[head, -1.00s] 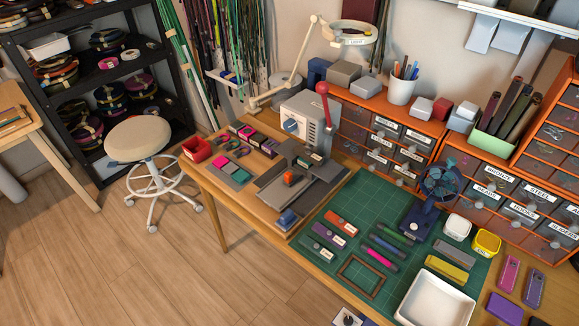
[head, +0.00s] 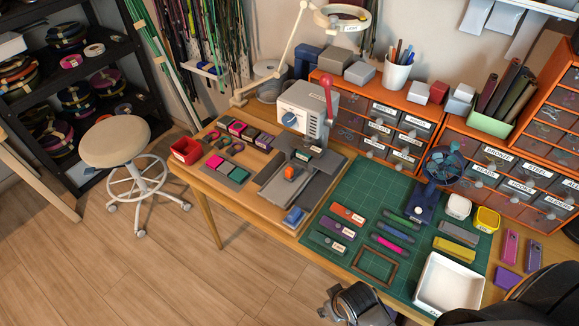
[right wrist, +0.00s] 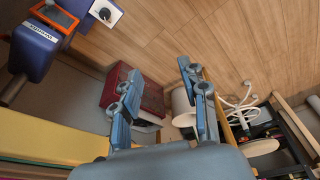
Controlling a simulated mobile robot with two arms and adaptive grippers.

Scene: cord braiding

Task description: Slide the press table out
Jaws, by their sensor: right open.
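The grey press (head: 305,110) with a red lever (head: 328,82) stands at the back of the wooden table. Its flat grey press table (head: 283,196) lies in front, with an orange piece (head: 291,173) on it and a blue block (head: 293,216) at its front end. My right gripper (head: 330,300) is low at the bottom of the head view, in front of the table edge and apart from the press. In the right wrist view its two fingers (right wrist: 155,75) are spread with nothing between them. My left gripper is not in view.
A green cutting mat (head: 350,205) with small coloured bars and a white tray (head: 447,284) lies right of the press. A red bin (head: 186,150) and tools sit left of it. A stool (head: 115,143) stands on the floor left of the table. The floor in front is clear.

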